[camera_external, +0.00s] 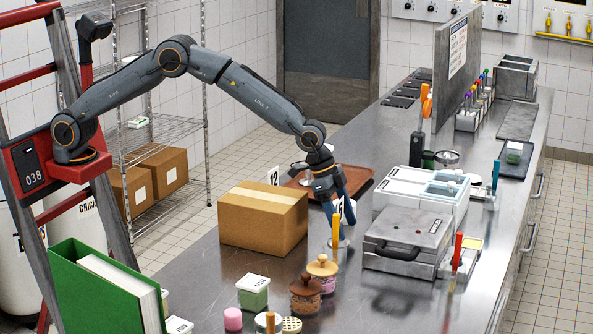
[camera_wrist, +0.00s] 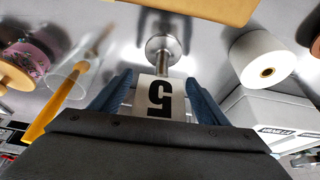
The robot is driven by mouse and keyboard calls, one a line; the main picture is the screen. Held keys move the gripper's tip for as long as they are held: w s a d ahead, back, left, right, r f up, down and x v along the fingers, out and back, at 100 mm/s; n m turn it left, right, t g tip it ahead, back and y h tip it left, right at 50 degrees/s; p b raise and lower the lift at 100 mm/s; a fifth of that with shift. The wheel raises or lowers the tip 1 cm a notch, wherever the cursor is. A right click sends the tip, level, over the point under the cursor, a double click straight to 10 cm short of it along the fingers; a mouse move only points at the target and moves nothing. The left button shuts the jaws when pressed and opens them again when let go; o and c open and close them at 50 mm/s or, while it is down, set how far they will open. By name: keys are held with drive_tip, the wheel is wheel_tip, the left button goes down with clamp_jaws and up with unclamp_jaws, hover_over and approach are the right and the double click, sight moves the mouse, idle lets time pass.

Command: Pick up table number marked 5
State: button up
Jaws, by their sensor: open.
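The table number marked 5 (camera_wrist: 160,99) is a white card with a black 5 on a metal stand with a round foot (camera_wrist: 165,45). In the wrist view the card sits between the two blue fingers of my gripper (camera_wrist: 160,92), with the 5 upside down. A gap shows on each side of the card, so my gripper is open around it. In the external view my gripper (camera_external: 341,208) points down at the steel counter, right of the cardboard box. There the fingers partly hide the card (camera_external: 349,210).
A cardboard box (camera_external: 264,221) stands close left of my gripper. A brown tray (camera_external: 359,181) and another number card (camera_external: 273,176) are behind. The wrist view shows a white roll (camera_wrist: 262,50) nearby.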

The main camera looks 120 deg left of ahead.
drive_tip(key=shift+w+f, duration=0.15)
drive_tip(key=shift+f, duration=0.15)
drive_tip(key=c, duration=1.2)
drive_tip(key=shift+c, duration=0.2)
drive_tip(key=shift+r, duration=0.15)
